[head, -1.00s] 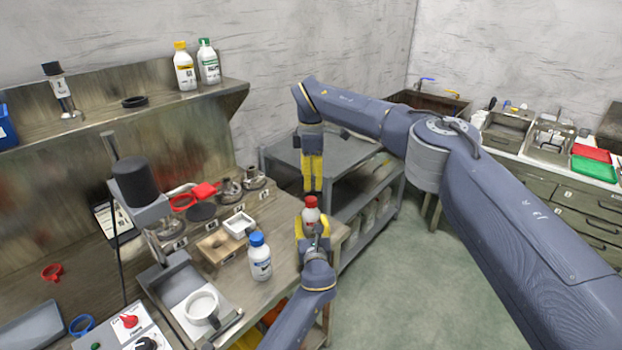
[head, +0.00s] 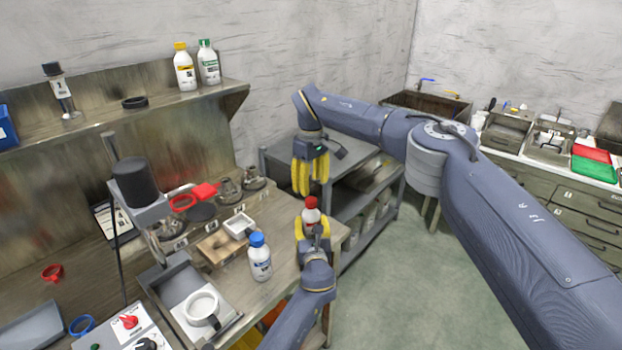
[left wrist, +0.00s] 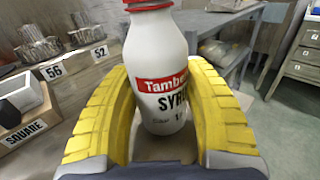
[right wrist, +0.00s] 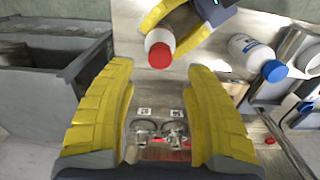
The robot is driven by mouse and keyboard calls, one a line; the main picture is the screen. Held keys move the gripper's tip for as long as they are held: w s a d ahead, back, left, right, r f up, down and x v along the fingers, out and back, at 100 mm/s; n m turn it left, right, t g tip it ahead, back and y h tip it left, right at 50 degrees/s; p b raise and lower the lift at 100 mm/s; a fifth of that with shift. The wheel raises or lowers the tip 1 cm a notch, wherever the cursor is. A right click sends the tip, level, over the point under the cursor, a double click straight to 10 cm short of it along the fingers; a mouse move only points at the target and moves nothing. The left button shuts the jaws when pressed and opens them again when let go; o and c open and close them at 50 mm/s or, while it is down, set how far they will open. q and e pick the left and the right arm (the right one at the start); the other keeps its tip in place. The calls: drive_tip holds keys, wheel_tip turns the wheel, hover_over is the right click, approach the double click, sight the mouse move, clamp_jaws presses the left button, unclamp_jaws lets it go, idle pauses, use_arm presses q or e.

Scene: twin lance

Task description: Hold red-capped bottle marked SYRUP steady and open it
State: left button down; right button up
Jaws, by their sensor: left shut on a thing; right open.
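The red-capped white bottle (head: 311,213) stands at the bench's right end. In the left wrist view the bottle (left wrist: 160,65) shows a red band and part of the word SYRUP. My left gripper (head: 312,232) is shut around the bottle's body, with a yellow finger on each side. The red cap (right wrist: 160,55) shows in the right wrist view, above and ahead of the fingers. My right gripper (head: 311,192) is open and empty, above and a little behind the bottle. Its spread fingers (right wrist: 162,115) do not touch the cap.
A blue-capped white bottle (head: 260,260) stands left of my left gripper. A grey shelf cart (head: 350,205) stands past the bench end. A mug (head: 201,308) sits in a tray.

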sight(311, 200)
drive_tip(key=shift+f, duration=3.15)
drive_tip(key=shift+c, duration=0.2)
clamp_jaws()
